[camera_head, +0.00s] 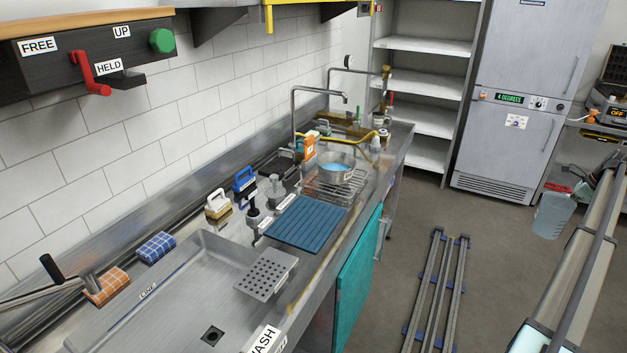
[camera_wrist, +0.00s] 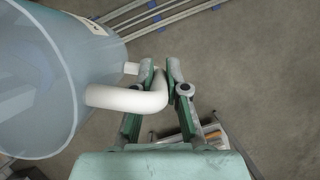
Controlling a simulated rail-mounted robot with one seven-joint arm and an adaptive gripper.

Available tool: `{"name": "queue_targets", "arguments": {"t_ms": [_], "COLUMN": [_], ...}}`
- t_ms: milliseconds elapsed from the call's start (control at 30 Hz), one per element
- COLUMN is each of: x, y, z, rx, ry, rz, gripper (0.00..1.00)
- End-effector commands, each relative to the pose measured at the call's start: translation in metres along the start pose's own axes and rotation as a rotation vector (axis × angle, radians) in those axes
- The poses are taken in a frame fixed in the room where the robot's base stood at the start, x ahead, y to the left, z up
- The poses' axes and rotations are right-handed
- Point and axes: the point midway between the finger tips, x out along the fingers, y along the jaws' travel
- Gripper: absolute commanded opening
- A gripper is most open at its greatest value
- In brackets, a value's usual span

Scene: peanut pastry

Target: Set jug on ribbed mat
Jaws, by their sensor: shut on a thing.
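The jug (camera_head: 553,214) is a translucent blue-grey vessel hanging upright in the air over the floor at the right of the head view. In the wrist view the jug (camera_wrist: 40,75) fills the left side, with its wide mouth towards the camera and a white handle (camera_wrist: 128,99). The ribbed mat (camera_head: 306,222) is a blue ridged rectangle lying on the steel counter, well left of the jug. Its top looks bare.
A wire rack with a steel pot (camera_head: 335,167) stands just behind the mat. A sink basin (camera_head: 190,290) with a perforated plate (camera_head: 266,272) lies in front. Brushes and bottles (camera_head: 254,212) stand left of the mat. Floor rails (camera_head: 436,290) and open floor separate counter and jug.

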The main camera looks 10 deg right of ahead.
Motion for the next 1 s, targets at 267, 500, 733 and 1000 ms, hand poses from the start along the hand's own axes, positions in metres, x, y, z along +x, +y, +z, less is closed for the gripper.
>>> {"name": "queue_targets", "arguments": {"t_ms": [267, 500, 733, 1000], "x": [0.011, 0.036, 0.059, 0.083], "y": [0.002, 0.017, 0.051, 0.109], "z": [0.027, 0.119, 0.226, 0.344], "rx": [-0.027, -0.113, -0.217, -0.331], "ry": [0.0, 0.001, 0.002, 0.004], "rz": [0.011, 0.046, 0.089, 0.137], "gripper": [0.0, 0.0, 0.0, 0.0]}}
